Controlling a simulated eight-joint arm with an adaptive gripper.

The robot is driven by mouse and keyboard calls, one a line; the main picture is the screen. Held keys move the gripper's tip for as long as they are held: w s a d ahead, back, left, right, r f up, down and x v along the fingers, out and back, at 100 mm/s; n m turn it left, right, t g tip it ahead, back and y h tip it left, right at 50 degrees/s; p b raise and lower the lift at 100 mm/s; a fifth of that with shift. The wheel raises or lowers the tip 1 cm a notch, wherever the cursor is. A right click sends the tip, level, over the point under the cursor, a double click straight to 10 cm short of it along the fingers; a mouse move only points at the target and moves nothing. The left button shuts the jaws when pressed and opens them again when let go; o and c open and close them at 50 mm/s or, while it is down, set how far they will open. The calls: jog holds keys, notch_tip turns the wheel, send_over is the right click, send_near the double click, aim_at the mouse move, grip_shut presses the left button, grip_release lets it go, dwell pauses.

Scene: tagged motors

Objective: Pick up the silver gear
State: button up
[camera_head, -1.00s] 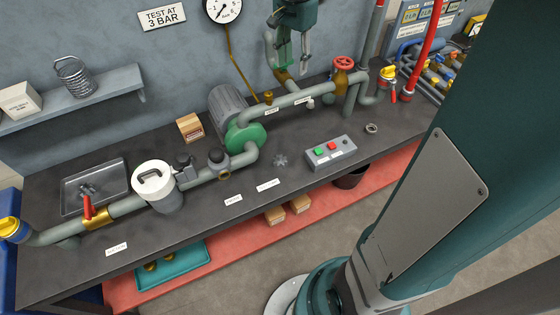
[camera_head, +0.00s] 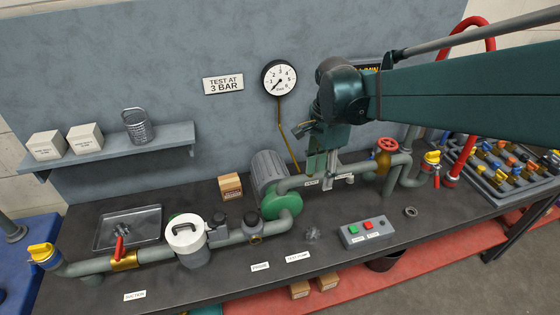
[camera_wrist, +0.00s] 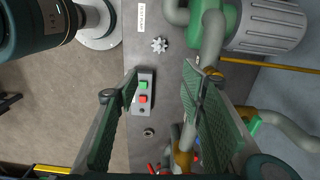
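The silver gear (camera_head: 312,234) is a small toothed wheel lying flat on the dark bench top, right of the green pump (camera_head: 282,203) and left of the grey button box (camera_head: 366,231). In the wrist view the gear (camera_wrist: 160,45) lies in the upper middle, beyond my fingertips. My gripper (camera_head: 324,168) hangs above the bench near the pump's outlet pipe. In the wrist view my gripper (camera_wrist: 160,72) has its two green fingers wide apart with nothing held between them. The button box (camera_wrist: 143,92) shows below, between the fingers.
A metal ring (camera_head: 410,211) lies right of the button box. The grey outlet pipe and red valve wheel (camera_head: 387,144) stand behind. Bare bench surrounds the gear; a label (camera_head: 298,257) lies in front.

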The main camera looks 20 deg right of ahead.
send_over(314, 228)
notch_tip(314, 228, down, 20)
jog(key=shift+r, duration=0.25)
jog(key=shift+f, duration=0.2)
jog(key=shift+f, duration=1.3)
jog(key=shift+f+b, duration=0.15)
jog(key=shift+b, duration=0.15)
jog(key=shift+f+b, duration=0.55)
jog(key=shift+f, duration=1.9)
jog(key=c, duration=0.9)
